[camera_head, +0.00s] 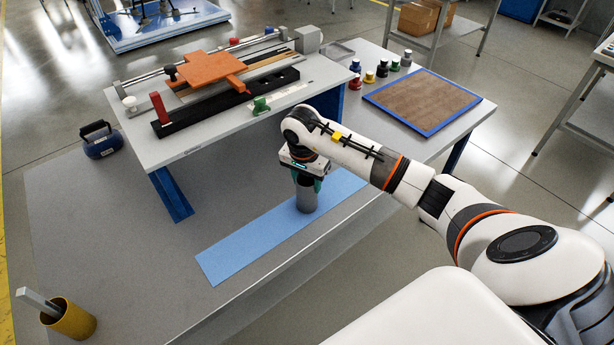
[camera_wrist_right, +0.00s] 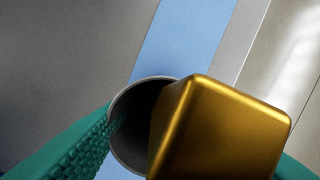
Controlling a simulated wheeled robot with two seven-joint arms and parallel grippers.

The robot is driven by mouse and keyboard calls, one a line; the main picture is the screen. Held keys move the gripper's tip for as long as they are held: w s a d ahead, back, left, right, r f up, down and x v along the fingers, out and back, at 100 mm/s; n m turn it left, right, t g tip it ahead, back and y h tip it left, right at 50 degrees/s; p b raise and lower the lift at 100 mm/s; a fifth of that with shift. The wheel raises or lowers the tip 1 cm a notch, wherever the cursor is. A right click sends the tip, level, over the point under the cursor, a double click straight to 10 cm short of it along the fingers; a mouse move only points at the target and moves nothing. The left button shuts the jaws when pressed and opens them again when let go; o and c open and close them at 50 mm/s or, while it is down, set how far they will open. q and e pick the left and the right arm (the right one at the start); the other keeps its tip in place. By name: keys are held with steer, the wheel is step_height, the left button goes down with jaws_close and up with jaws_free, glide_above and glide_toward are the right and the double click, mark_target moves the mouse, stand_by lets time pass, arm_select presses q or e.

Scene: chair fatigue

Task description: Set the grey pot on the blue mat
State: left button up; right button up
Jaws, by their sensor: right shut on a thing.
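The grey pot (camera_head: 306,199) is upright in the grasp of my right gripper (camera_head: 306,180). The green fingers are shut on its upper part. The pot's base appears over the blue mat (camera_head: 245,247), a long strip on the grey surface; I cannot tell whether it touches. In the right wrist view the pot's round rim (camera_wrist_right: 117,104) shows between the green fingers, with the blue mat (camera_wrist_right: 185,40) behind. A gold square-edged block (camera_wrist_right: 225,125) hides part of the pot's mouth. My left gripper is not in view.
A raised bench (camera_head: 200,140) with an orange plate (camera_head: 208,70) stands behind the mat. A yellow pot (camera_head: 70,320) with a grey bar is at the lower left. A blue-framed brown board (camera_head: 422,100) and several small coloured pots are at the upper right. Bare surface lies left of the mat.

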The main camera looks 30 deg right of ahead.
steer(key=o, duration=0.8)
steer(key=shift+f+b, duration=0.15)
steer(key=shift+b, duration=0.15)
steer(key=o, duration=0.5)
steer(key=shift+r+p, duration=0.3)
steer(key=r+b, duration=0.1)
steer(key=r, duration=0.3)
steer(key=a+r+b, duration=0.1)
steer(key=r, duration=0.2)
steer(key=r+b, duration=0.1)
steer(key=r, duration=0.3)
steer(key=shift+s+a+r, duration=0.15)
steer(key=shift+s+r, duration=0.15)
steer(key=shift+r, duration=0.05)
